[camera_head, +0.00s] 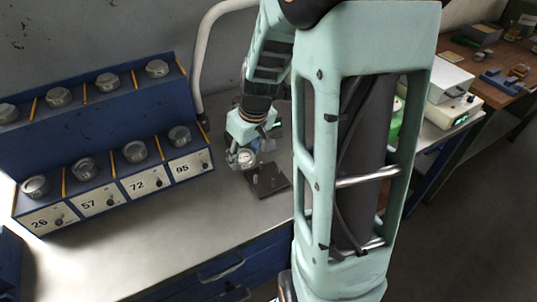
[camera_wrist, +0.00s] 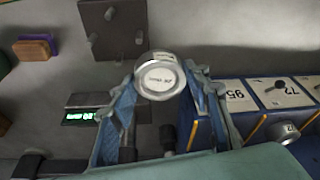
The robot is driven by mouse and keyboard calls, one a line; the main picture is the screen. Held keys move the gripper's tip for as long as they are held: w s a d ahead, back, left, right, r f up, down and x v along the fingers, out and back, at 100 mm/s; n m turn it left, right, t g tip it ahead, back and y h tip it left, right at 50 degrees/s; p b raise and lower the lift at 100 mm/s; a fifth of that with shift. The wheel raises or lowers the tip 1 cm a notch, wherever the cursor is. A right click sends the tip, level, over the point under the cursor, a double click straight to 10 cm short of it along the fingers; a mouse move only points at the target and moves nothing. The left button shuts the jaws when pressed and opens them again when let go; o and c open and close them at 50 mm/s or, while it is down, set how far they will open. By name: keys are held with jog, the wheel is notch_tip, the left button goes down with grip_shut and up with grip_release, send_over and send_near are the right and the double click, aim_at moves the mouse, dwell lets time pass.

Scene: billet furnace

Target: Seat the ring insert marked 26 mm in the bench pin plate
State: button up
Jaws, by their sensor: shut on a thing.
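My gripper (camera_wrist: 160,88) is shut on a round silver ring insert (camera_wrist: 159,77) with a white label on its face. The label's print is upside down and too blurred to read surely. In the head view my gripper (camera_head: 245,152) holds the insert (camera_head: 246,157) above the bench, just left of and behind the pin plate. The dark square pin plate (camera_head: 270,184) lies on the bench top. In the wrist view the pin plate (camera_wrist: 97,38) shows upright pins, beyond and to the left of the insert. The insert is apart from the plate.
A blue rack (camera_head: 90,150) at left holds several silver round pieces in two rows; lower panels read 26, 57, 72, 95. A curved pale pipe (camera_head: 200,60) rises behind. A device with a green display (camera_wrist: 80,116) stands near the gripper. The front bench top (camera_head: 190,225) is clear.

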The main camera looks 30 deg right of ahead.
aim_at(266, 177)
jog(key=shift+s+d+f+n+y+b, duration=0.15)
jog(key=shift+d+f+n+b, duration=0.55)
jog(key=shift+d+f, duration=0.55)
jog(key=shift+s+d+f+n+y+b, duration=0.1)
jog(key=shift+d+f+n+y+b, duration=0.1)
jog(key=shift+d+f+n+b, duration=1)
jog(key=shift+s+d+f+n+y+b, duration=0.1)
jog(key=shift+s+d+f+y+b, duration=0.1)
jog(key=shift+d+f, duration=1.1)
jog(key=shift+a+f+b, duration=0.35)
jog(key=shift+a+b, duration=0.05)
jog(key=shift+b, duration=0.3)
jog(key=shift+f+b, duration=0.5)
jog(key=shift+b, duration=0.05)
jog(key=o, duration=1.4)
jog(key=shift+p+v, duration=2.75)
jog(key=shift+v, duration=2.75)
jog(key=shift+w, duration=0.1)
